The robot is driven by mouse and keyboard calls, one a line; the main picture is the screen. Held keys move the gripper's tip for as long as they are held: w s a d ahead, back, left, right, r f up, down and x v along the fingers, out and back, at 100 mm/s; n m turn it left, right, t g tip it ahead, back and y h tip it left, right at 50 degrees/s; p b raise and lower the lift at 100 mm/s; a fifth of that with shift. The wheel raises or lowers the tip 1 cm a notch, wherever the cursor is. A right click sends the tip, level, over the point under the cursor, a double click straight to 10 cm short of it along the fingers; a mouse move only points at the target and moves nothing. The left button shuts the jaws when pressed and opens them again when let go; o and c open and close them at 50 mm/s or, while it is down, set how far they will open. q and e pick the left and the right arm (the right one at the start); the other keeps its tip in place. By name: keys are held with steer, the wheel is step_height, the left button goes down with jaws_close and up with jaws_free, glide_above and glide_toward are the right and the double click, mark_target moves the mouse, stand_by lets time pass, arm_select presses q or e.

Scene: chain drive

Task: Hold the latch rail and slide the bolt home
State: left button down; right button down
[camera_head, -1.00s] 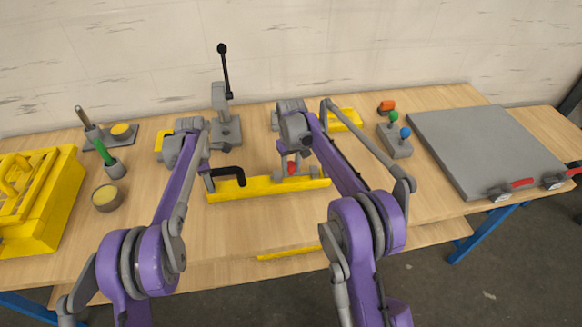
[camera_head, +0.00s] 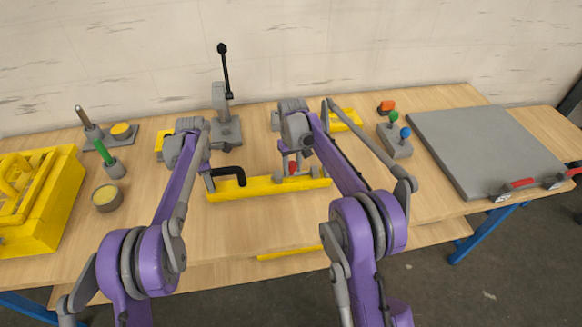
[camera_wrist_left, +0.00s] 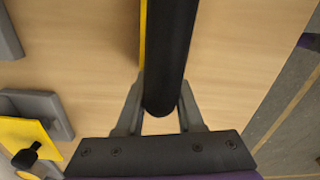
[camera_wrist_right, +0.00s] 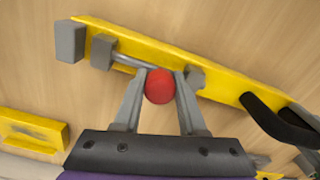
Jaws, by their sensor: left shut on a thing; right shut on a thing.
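The latch rail (camera_head: 262,188) is a long yellow bar lying across the front middle of the table, also seen in the right wrist view (camera_wrist_right: 215,82). My left gripper (camera_head: 209,182) is shut on its black handle (camera_head: 230,171), which fills the middle of the left wrist view (camera_wrist_left: 168,55). My right gripper (camera_wrist_right: 159,82) is shut on the red knob (camera_wrist_right: 160,87) of the bolt. The bolt's grey rod (camera_wrist_right: 130,62) runs along the rail through a grey guide block (camera_wrist_right: 101,52). A grey end block (camera_wrist_right: 70,41) stands at the rail's end. My fingers partly hide the rod.
A grey lever stand (camera_head: 226,128) is behind the rail. A yellow crate (camera_head: 40,205), pots and a green-handled tool stand left. A box with green and blue knobs (camera_head: 395,140) and a large grey plate (camera_head: 490,148) are right. The table's front edge is close to the rail.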

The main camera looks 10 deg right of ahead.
mark_target(305, 176)
steer(key=d, duration=0.5)
arm_select(q)
steer(key=shift+a, duration=0.15)
arm_select(e)
steer(key=shift+c, duration=2.3)
jaws_free()
steer(key=shift+s+a, duration=0.1)
steer(key=shift+a, duration=0.1)
step_height(305, 176, up, 12)
arm_select(q)
steer(key=shift+c, duration=2.3)
jaws_free()
